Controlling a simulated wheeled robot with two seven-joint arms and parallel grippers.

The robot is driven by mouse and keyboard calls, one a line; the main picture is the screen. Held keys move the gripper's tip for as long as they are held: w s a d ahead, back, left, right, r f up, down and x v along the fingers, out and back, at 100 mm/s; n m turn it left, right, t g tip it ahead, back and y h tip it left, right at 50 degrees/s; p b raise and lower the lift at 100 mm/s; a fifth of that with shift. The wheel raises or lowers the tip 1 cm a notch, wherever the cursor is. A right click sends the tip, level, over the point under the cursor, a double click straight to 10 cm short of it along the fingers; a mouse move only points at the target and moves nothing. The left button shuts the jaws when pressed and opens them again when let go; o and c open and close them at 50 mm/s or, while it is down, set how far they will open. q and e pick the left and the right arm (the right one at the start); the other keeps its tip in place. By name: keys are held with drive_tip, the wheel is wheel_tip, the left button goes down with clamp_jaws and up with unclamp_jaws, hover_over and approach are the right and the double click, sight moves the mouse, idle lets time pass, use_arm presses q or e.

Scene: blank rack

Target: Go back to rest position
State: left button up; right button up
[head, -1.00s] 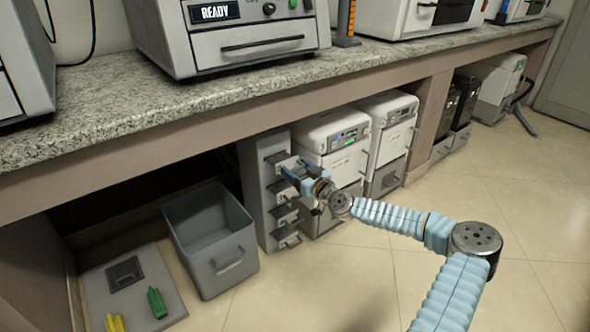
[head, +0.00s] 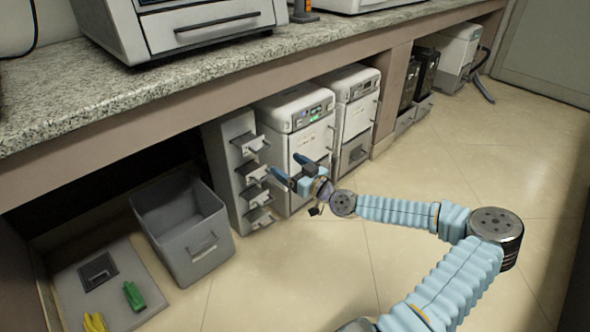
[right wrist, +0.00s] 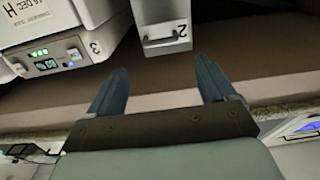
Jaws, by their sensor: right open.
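My right gripper (head: 291,172) is in front of the grey rack (head: 222,165) under the bench, apart from it as far as I can see. Its two fingers are spread with nothing between them. In the right wrist view the fingers of my right gripper (right wrist: 155,88) are also apart and empty. That view shows a grey unit marked 2 (right wrist: 160,25) ahead of the fingers. My right arm reaches in from the lower right of the head view. My left gripper is not seen.
White machines (head: 297,115) stand right of the rack. A grey bin (head: 188,245) is left of it, beside a mat (head: 75,265) with a green object (head: 133,296) and a yellow object (head: 94,322). The granite bench top (head: 120,95) overhangs. The tiled floor (head: 420,180) at right is open.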

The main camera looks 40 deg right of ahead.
drive_tip(key=shift+s+d, duration=0.1)
drive_tip(key=shift+s, duration=1.1)
drive_tip(key=w+a+f+g+y+p, duration=0.1)
drive_tip(key=a+f+g+y, duration=0.2)
drive_tip(key=a, duration=0.7)
drive_tip(key=w+a+f+g+y+p, duration=0.1)
drive_tip(key=a+f+g+y+p, duration=0.3)
drive_tip(key=a, duration=0.6)
drive_tip(key=s+a+f+g, duration=0.1)
drive_tip(key=s+a+f, duration=0.2)
drive_tip(key=a, duration=0.3)
drive_tip(key=s+a+f+g, duration=0.2)
drive_tip(key=s+a+f, duration=0.15)
drive_tip(key=a, duration=0.25)
drive_tip(key=s+a+f+m+g+p, duration=0.1)
drive_tip(key=s+a+f+g+p, duration=0.1)
drive_tip(key=s+a+f+g, duration=0.45)
drive_tip(key=s+d+m+h+p, duration=0.1)
drive_tip(key=s+d+h, duration=0.3)
drive_tip(key=s, duration=0.5)
drive_tip(key=shift+d+m+g, duration=0.3)
drive_tip(key=shift+d+g, duration=0.05)
drive_tip(key=shift+d, duration=0.1)
